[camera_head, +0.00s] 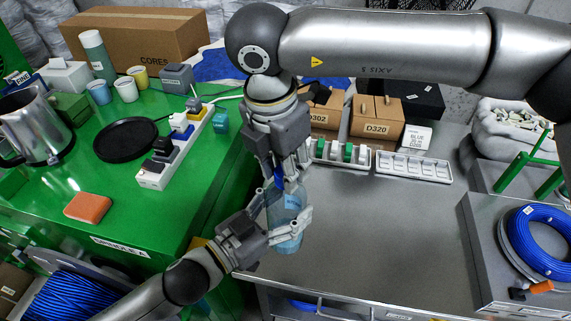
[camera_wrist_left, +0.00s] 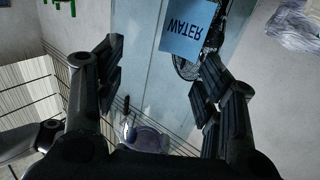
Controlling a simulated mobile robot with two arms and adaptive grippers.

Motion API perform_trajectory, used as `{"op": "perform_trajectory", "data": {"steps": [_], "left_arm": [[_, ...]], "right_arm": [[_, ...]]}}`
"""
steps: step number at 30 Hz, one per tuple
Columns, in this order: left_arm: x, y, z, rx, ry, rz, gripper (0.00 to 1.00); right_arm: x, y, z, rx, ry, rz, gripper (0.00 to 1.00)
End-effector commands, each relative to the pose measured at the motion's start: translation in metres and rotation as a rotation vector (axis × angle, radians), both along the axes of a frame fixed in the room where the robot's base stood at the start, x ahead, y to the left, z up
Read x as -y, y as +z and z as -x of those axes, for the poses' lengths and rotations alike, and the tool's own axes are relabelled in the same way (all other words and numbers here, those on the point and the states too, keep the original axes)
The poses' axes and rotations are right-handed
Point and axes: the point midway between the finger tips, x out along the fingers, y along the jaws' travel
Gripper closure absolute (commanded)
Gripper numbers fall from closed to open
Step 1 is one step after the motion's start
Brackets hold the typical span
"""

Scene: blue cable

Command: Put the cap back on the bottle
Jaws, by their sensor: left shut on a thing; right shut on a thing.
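A clear pale-blue bottle (camera_head: 287,222) stands upright at the near left side of the grey worktop. My left gripper (camera_head: 281,215) reaches in from the lower left and is shut around its body. In the left wrist view the bottle (camera_wrist_left: 160,85) fills the gap between the fingers, with a blue "WATER" label (camera_wrist_left: 188,30) on it. My right gripper (camera_head: 284,178) points down from above, right over the bottle, and is shut on a small blue piece, the cap (camera_head: 279,177). The fingers hide the bottle's neck, so I cannot tell whether the cap touches it.
The green table (camera_head: 160,208) at left holds a power strip (camera_head: 172,151), a black plate (camera_head: 126,139), an orange sponge (camera_head: 88,208) and a metal jug (camera_head: 36,127). White trays (camera_head: 414,167) and cardboard boxes (camera_head: 376,121) stand behind. The grey worktop (camera_head: 385,225) right of the bottle is clear.

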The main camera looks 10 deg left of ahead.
Motion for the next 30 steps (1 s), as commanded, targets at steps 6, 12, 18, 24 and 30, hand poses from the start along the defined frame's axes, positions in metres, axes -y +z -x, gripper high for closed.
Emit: {"op": "perform_trajectory", "data": {"steps": [6, 12, 18, 24, 30], "left_arm": [[0.0009, 0.0003, 0.0009, 0.001, -0.003, 0.000, 1.00], [0.0010, 0.0006, 0.0010, 0.003, -0.003, 0.000, 1.00], [0.0006, 0.0006, 0.0004, 0.002, -0.002, 0.001, 1.00], [0.0003, 0.0007, 0.0000, 0.002, -0.001, 0.001, 1.00], [0.0003, 0.0008, 0.0000, 0.002, -0.001, 0.001, 1.00]], "right_arm": [[-0.0016, 0.0006, -0.0022, 0.004, -0.444, -0.003, 0.77], [-0.0032, 0.0005, 0.0000, 0.012, -0.845, 0.009, 0.76], [-0.0025, -0.0007, -0.0006, 0.008, -1.027, 0.004, 0.76], [-0.0030, -0.0021, 0.0010, -0.002, -1.026, 0.004, 0.63], [-0.0025, -0.0021, 0.0007, 0.000, -1.025, 0.006, 0.42]]}}
